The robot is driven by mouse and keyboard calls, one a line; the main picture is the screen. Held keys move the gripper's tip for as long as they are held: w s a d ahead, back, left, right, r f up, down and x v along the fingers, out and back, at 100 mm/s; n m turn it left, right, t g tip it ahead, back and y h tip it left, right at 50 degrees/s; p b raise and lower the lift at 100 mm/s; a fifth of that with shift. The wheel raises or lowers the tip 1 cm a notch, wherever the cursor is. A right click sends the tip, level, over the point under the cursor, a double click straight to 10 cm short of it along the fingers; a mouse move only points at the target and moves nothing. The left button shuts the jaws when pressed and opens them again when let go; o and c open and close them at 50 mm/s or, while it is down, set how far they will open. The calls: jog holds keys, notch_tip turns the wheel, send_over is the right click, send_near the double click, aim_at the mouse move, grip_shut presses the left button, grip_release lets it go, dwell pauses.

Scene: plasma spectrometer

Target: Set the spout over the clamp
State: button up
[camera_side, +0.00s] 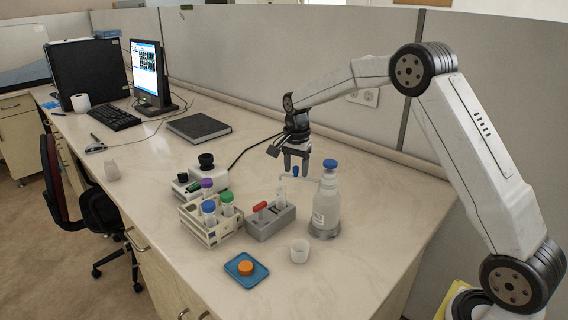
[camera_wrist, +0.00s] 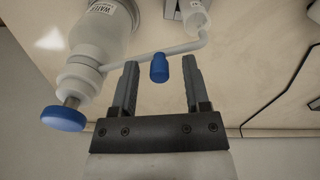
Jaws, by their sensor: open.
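The white spout (camera_side: 313,179) is a thin tube running left from the neck of the white bottle (camera_side: 325,208), with its end bent down. It also shows in the wrist view (camera_wrist: 140,55). A small blue handle (camera_wrist: 159,67) stands on the spout. My gripper (camera_side: 296,173) points down and is open, its fingers on either side of the blue handle with gaps on both sides (camera_wrist: 160,66). The clamp (camera_side: 270,224) is a grey block with a red lever (camera_side: 260,206). The spout's end appears near a clear tube (camera_side: 281,198) at the clamp; their exact alignment is unclear.
The bottle's blue cap (camera_side: 330,163) stands close to my gripper. A rack (camera_side: 208,228) of capped tubes is left of the clamp. A small white cup (camera_side: 299,251) and a blue tray (camera_side: 235,277) with an orange cap are in front. The table's right end is clear.

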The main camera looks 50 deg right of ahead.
jog(key=shift+r, duration=3.85)
jog(key=s+a+f+n+t, duration=0.1)
jog(key=s+a+f+n, duration=0.3)
jog(key=s, duration=0.4)
jog(key=s+a+f+n, duration=0.3)
jog(key=s+n, duration=0.3)
jog(key=s, duration=0.2)
jog(key=s+a+f+n+t, duration=0.1)
jog(key=s+a+f+n, duration=0.3)
jog(key=s, duration=0.4)
jog(key=shift+s+a+f+n+t, duration=0.15)
jog(key=shift+a+f+n+t, duration=0.15)
jog(key=shift+a+n, duration=0.25)
